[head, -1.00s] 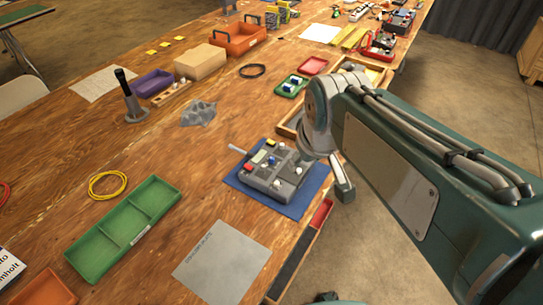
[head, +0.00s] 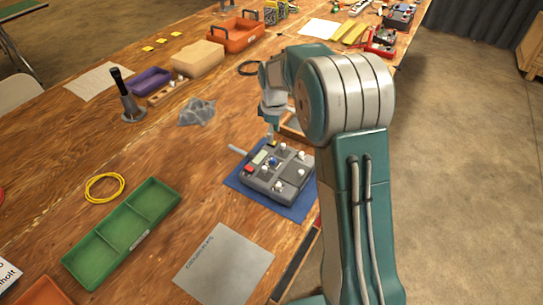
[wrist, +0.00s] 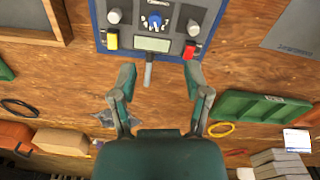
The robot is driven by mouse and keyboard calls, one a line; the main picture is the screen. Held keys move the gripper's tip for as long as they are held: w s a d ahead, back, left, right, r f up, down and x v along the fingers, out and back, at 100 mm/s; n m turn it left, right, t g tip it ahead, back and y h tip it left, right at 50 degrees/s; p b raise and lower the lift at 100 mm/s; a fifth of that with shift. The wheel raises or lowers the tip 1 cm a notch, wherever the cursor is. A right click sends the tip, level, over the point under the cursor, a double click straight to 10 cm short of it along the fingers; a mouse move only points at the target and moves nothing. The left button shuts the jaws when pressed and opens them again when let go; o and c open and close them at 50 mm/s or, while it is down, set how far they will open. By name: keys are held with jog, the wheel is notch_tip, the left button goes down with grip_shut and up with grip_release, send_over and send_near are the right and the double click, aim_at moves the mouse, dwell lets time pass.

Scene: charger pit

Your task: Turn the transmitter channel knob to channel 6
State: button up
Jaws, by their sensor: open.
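The grey transmitter (head: 283,187) lies on a blue mat (head: 298,211) near the table's right edge. It also shows at the top of the wrist view (wrist: 175,45), with its antenna (wrist: 148,70) pointing toward me. A blue knob (wrist: 154,21) sits on its panel, between white-capped sticks, above a pale display (wrist: 152,44). A yellow switch (wrist: 112,41) and a red switch (wrist: 188,50) flank the display. I cannot read the channel marks. My gripper (wrist: 160,78) is open and empty, its fingers apart on either side of the antenna's line. In the head view my arm partly hides the far side.
A green tray (head: 84,263) and a grey sheet (head: 222,265) lie on the near side. A yellow cable coil (head: 104,187), clear bag (head: 197,112) and black stand (head: 131,108) are to the left. An open wooden tray (wrist: 59,35) is beside the mat. Bare wood lies between them.

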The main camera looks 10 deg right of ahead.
aim_at(273, 159)
jog(key=shift+n, duration=0.3)
jog(key=f, duration=0.8)
jog(key=w+f, duration=0.1)
jog(key=f, duration=0.4)
jog(key=shift+w+d, duration=0.1)
jog(key=shift+c, duration=0.2)
grip_shut()
